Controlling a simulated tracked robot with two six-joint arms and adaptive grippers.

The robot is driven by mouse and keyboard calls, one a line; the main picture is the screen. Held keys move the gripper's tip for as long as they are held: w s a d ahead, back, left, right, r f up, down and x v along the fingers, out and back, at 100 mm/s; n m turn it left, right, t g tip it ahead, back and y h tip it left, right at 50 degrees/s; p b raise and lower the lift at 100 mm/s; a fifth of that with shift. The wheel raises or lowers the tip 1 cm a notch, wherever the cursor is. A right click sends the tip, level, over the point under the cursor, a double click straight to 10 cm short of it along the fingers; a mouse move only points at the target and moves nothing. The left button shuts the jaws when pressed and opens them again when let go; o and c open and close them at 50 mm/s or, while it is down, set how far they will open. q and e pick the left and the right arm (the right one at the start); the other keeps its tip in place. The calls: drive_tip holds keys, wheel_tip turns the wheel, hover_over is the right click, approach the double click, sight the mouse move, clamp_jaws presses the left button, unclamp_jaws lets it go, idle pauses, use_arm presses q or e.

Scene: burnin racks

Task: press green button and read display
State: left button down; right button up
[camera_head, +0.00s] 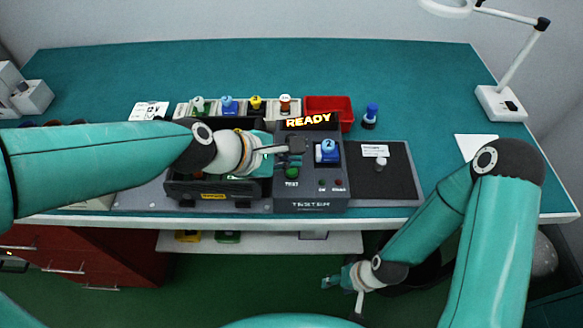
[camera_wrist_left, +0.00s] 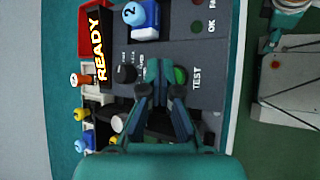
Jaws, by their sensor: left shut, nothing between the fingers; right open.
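The dark grey tester (camera_head: 310,204) stands near the front edge of the table. Its display (camera_head: 308,121) reads "READY" in orange letters, and it also shows in the left wrist view (camera_wrist_left: 100,50). The green button (camera_head: 292,172) is above the label TEST; in the left wrist view the button (camera_wrist_left: 180,76) is partly beside a finger. My left gripper (camera_head: 297,146) is shut and empty over the tester, close to the button; whether it touches is unclear. My right gripper (camera_head: 336,283) is open and empty, low in front of the table edge.
A blue module marked 2 (camera_head: 328,153) sits in the tester. Behind are a rack of several coloured modules (camera_head: 242,106) and a red bin (camera_head: 330,103). A dark mat (camera_head: 392,185) lies to the right. A lamp base (camera_head: 500,104) stands further right.

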sight(289, 172)
use_arm(q)
drive_tip(key=shift+f, duration=0.1)
idle(0.7)
drive_tip(key=shift+f, duration=0.3)
drive_tip(key=shift+f+b, duration=0.45)
drive_tip(key=shift+b, duration=0.2)
idle(0.4)
drive_tip(key=shift+r, duration=0.15)
drive_tip(key=shift+r+p, duration=0.75)
drive_tip(key=shift+p, duration=0.15)
wheel_tip(289, 172, up, 5)
drive_tip(key=p, duration=0.5)
idle(0.3)
